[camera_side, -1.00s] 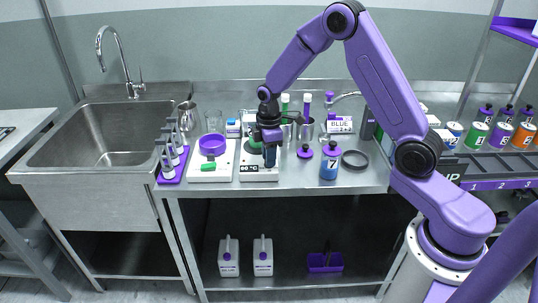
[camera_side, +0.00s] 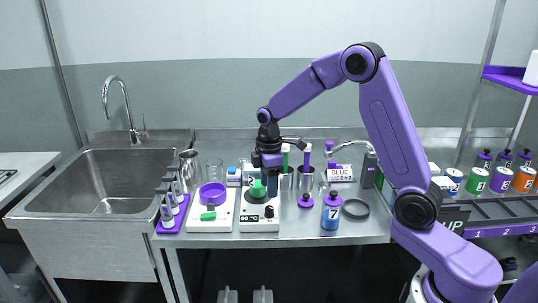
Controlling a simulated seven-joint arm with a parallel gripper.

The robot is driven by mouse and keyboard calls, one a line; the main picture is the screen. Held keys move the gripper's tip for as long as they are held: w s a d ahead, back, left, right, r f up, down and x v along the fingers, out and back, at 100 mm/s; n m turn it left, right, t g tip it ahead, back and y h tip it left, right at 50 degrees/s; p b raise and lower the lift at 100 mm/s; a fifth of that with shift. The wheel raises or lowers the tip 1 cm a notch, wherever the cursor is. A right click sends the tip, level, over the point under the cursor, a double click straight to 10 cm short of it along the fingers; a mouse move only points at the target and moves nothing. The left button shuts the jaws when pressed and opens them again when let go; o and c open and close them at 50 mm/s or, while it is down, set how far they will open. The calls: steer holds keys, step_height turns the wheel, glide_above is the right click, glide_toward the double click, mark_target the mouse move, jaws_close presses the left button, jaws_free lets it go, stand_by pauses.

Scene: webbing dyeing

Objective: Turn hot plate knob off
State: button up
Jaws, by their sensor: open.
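The hot plate (camera_side: 259,225) is a white box on the steel counter, with a dark round plate and a small green item (camera_side: 257,188) on top. Its black knob (camera_side: 268,211) shows on the front part of the box, with small dark markings to its left too small to read. My gripper (camera_side: 271,185) points down over the back of the hot plate, above and behind the knob and apart from it. It is open and appears empty. Its fingers partly cover the right side of the dark plate.
Left of it stands a white device (camera_side: 208,226) with a purple dish and a green part. The sink (camera_side: 88,185) is at left.

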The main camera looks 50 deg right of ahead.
step_height(320, 180, up, 10)
stand_by(0.3)
steer(key=shift+s+f, duration=0.1)
steer(key=shift+f, duration=0.05)
steer(key=s+a, duration=0.9)
steer(key=s, duration=0.5)
steer(key=s+d+f, duration=0.1)
steer(key=s+f, duration=0.1)
steer(key=s, duration=0.8)
steer(key=s+d+f, duration=0.1)
steer(key=s+f, duration=0.1)
steer(key=s, duration=0.7)
steer(key=shift+s+d, duration=0.25)
steer(key=shift+s, duration=0.15)
